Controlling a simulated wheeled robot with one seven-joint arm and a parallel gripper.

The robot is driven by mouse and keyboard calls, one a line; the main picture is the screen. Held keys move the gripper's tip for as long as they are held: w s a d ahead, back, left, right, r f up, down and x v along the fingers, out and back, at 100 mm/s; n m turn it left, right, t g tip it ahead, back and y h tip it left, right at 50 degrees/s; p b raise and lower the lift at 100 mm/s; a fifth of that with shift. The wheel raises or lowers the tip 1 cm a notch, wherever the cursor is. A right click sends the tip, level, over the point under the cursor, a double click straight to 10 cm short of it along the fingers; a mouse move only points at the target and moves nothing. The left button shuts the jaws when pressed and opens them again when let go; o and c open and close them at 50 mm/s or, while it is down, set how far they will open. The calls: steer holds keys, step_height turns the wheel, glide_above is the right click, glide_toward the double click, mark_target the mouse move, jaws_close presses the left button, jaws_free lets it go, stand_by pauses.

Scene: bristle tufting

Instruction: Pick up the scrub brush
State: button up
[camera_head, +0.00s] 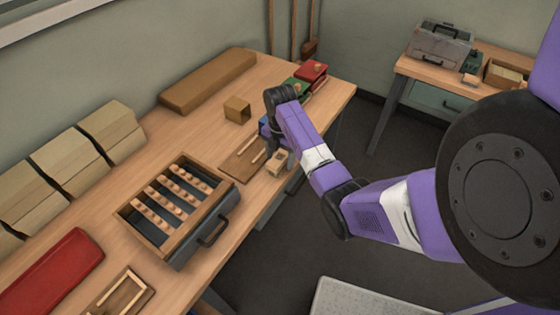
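My gripper (275,150) is at the end of my purple arm, over the front part of the long wooden workbench (230,95). It points down, and its fingers are too small and dark to tell open from shut. A small pale wooden piece (277,163) shows right below it by the bench's front edge; it may be the scrub brush, but I cannot be sure. I cannot tell whether the gripper touches it. A flat brown wooden board (238,167) with a thin light stick lies just left of the gripper.
A small open wooden box (237,109), a red bin (312,71) and a green bin (297,86) stand behind. Stacked cartons (68,161) line the wall.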

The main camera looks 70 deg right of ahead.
jaws_close()
steer(key=shift+r, duration=0.15)
step_height(320, 180, up, 14)
steer(key=p, duration=0.5)
step_height(320, 180, up, 5)
glide_above(281, 156)
steer(key=shift+w+a+r, duration=0.1)
steer(key=shift+a+r, duration=0.05)
steer(key=shift+r, duration=0.25)
steer(key=c, duration=0.7)
jaws_free()
steer(key=c, duration=0.5)
